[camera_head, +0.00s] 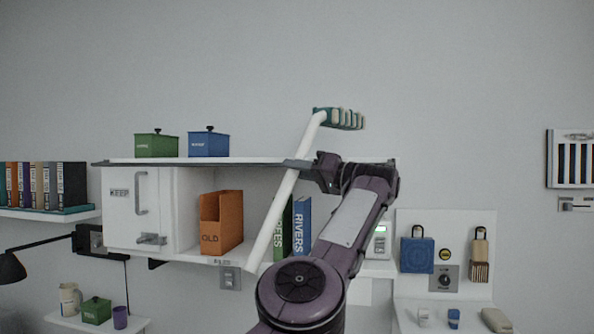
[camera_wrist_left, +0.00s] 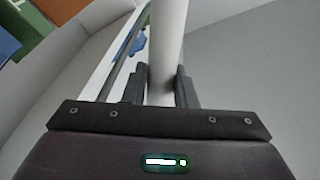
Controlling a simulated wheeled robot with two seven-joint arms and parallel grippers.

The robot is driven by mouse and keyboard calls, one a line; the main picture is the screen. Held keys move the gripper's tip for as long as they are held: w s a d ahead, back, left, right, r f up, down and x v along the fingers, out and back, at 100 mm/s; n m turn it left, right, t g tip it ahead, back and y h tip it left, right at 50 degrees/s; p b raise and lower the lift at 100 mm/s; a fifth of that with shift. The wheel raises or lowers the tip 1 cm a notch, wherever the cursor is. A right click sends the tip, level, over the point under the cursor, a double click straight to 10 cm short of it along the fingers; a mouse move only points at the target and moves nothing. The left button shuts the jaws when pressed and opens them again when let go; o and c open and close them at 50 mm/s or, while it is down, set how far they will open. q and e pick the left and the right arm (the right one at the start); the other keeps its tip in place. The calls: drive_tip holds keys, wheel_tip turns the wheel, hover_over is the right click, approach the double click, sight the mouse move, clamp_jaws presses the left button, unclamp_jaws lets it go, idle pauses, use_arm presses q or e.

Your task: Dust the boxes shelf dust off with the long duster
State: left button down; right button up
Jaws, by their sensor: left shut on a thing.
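The long duster has a white handle (camera_head: 270,225) and a teal and cream head (camera_head: 340,118). My left gripper (camera_head: 308,168) is shut on the handle, which also shows between the fingers in the left wrist view (camera_wrist_left: 166,60). The handle is tilted, with the head at the top, above and right of the boxes shelf (camera_head: 260,161). A green box (camera_head: 156,145) and a blue box (camera_head: 209,144) stand on that shelf at the left. I cannot make out dust on it. The head appears apart from the boxes. My right gripper is not in view.
Below the shelf are a white KEEP cabinet (camera_head: 133,208), an orange OLD file box (camera_head: 222,222) and a blue RIVERS book (camera_head: 301,225). A row of books (camera_head: 45,185) and a black lamp (camera_head: 12,268) are at the left. The wall above is clear.

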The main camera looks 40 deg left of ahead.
use_arm(q)
drive_tip(key=shift+f, duration=0.1)
idle(0.5)
wheel_tip(320, 180, down, 6)
drive_tip(key=b, duration=0.4)
drive_tip(key=shift+b, duration=0.4)
drive_tip(key=shift+f+b, duration=0.7)
drive_tip(key=shift+f, duration=0.45)
idle(0.7)
